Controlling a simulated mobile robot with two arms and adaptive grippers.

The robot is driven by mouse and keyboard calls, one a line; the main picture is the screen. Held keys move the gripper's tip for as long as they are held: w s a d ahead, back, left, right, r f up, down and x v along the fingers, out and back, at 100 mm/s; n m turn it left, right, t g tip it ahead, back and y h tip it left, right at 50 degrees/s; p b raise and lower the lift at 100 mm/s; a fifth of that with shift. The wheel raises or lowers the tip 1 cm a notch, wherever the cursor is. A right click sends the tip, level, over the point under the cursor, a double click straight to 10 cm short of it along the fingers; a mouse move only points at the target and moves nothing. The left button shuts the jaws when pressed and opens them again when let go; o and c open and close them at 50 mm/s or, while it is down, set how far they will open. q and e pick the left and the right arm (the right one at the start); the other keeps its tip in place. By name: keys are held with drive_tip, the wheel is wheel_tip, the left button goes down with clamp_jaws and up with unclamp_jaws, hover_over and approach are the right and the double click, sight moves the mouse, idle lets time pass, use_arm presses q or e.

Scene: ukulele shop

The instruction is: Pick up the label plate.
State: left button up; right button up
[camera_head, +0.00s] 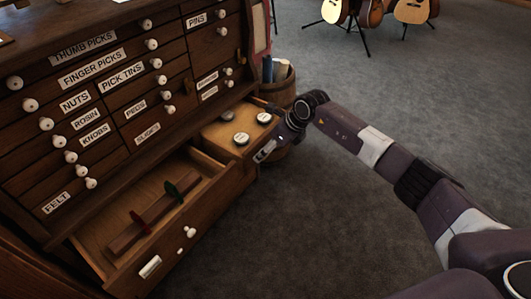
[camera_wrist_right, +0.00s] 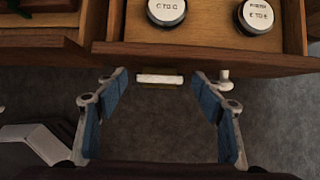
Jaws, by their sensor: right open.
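A small white label plate in a brass-coloured holder (camera_wrist_right: 160,79) is on the front of the upper right open drawer in the right wrist view. My right gripper (camera_wrist_right: 160,85) is open, with one blue-padded finger on each side of the plate and nothing held. The plate appears ahead, between the fingertips; I cannot tell the exact gap. In the head view my right gripper (camera_head: 272,146) is at that drawer's front, and the plate is hard to make out there. My left gripper is not in view.
The open drawer (camera_head: 213,146) holds round tins (camera_head: 241,138). A lower open drawer (camera_head: 100,243) holds a wooden divider with red and green pieces and has a white label (camera_head: 150,266). A white knob (camera_wrist_right: 224,77) sits right of the plate. A wooden barrel (camera_head: 280,90) stands behind.

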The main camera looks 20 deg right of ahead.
drive_tip(key=shift+c, duration=0.2)
drive_tip(key=c, duration=1)
drive_tip(key=shift+c, duration=0.2)
